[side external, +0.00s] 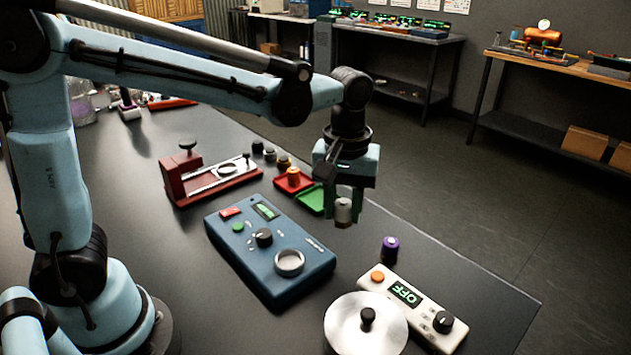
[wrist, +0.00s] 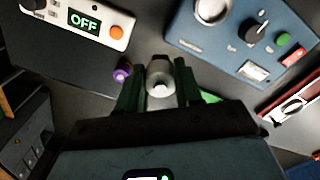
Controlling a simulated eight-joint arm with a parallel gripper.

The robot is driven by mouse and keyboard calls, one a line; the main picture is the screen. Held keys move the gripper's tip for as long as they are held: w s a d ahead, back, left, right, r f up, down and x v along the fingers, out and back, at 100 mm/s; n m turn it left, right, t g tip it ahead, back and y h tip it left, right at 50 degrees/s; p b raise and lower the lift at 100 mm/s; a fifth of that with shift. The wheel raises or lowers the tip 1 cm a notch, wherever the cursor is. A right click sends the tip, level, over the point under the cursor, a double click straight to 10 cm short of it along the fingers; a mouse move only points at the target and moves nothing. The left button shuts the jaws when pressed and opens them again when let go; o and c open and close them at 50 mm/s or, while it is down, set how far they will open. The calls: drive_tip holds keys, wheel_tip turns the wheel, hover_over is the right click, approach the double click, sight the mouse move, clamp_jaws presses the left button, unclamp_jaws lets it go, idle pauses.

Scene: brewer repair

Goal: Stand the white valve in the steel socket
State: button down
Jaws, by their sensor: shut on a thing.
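My gripper (side external: 343,211) is shut on the white valve (side external: 343,208), which has a brownish lower part and hangs upright above the table. In the wrist view the valve (wrist: 160,80) sits between the two fingers, seen from above. The steel socket (side external: 289,262) is a round metal ring on the front part of the blue device (side external: 262,262). It also shows in the wrist view (wrist: 212,8), partly cut by the top edge. The gripper is to the right of and behind the socket, apart from it.
A purple-topped cylinder (side external: 390,250) stands near the white OFF box (side external: 410,300). A round steel lid or plate (side external: 366,325) is at the front. Red (side external: 293,181) and green (side external: 311,199) trays lie behind the blue device, near a red press (side external: 212,178) and several small knobs.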

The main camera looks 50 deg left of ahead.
drive_tip(key=shift+s+a+f, duration=0.7)
drive_tip(key=shift+s+f, duration=0.15)
drive_tip(key=shift+s, duration=0.6)
drive_tip(key=shift+s+a+f, duration=0.7)
drive_tip(key=shift+s+f, duration=0.1)
drive_tip(key=shift+s, duration=0.6)
drive_tip(key=shift+s+a+f, duration=0.7)
drive_tip(key=shift+s+f, duration=0.15)
drive_tip(key=shift+s, duration=0.6)
drive_tip(key=shift+f, duration=1.2)
drive_tip(key=shift+c, duration=1.3)
unclamp_jaws()
drive_tip(key=shift+r, duration=0.1)
wheel_tip(320, 180, up, 8)
